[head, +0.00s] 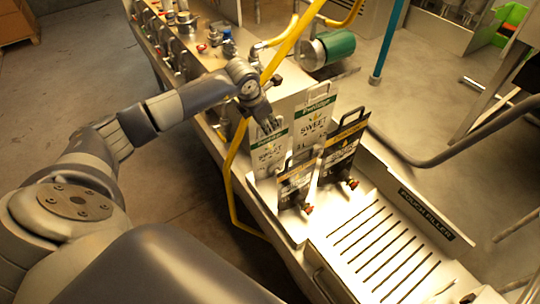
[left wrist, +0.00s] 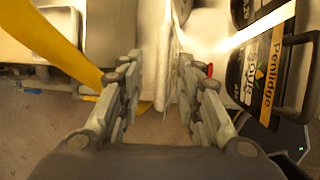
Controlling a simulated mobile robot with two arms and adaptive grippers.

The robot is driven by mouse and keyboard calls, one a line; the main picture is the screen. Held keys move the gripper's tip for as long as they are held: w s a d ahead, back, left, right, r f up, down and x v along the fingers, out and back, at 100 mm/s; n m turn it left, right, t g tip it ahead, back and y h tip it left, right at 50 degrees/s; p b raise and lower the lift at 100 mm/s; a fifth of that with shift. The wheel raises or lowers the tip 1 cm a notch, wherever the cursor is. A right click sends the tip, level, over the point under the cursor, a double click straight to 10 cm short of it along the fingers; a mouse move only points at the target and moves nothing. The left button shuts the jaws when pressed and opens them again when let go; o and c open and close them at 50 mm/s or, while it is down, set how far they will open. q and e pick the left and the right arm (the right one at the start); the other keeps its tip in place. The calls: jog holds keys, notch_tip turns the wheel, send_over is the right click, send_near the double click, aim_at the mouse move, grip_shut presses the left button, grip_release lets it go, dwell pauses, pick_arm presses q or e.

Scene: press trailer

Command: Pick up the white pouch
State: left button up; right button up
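A white pouch (head: 268,156) with a green Penlidge band stands upright on the metal ledge. A second white pouch (head: 314,121) stands behind it to the right. My left gripper (head: 268,124) is at the top of the nearer white pouch. In the left wrist view my left gripper (left wrist: 158,85) is open, its fingers apart on either side of the thin white pouch edge (left wrist: 173,65). The edge lies closer to the right finger; contact cannot be told. My right gripper is not in view.
Two dark pouches (head: 295,186) (head: 343,151) stand beside the white ones; one shows at right in the left wrist view (left wrist: 262,70). A slotted pouch filler tray (head: 415,222) lies in front. A yellow pipe (head: 231,170) runs close to the gripper. A green motor (head: 335,46) stands behind.

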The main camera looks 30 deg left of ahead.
pick_arm(q)
jog(key=shift+x, duration=0.85)
grip_shut()
jog(key=shift+r, duration=0.1)
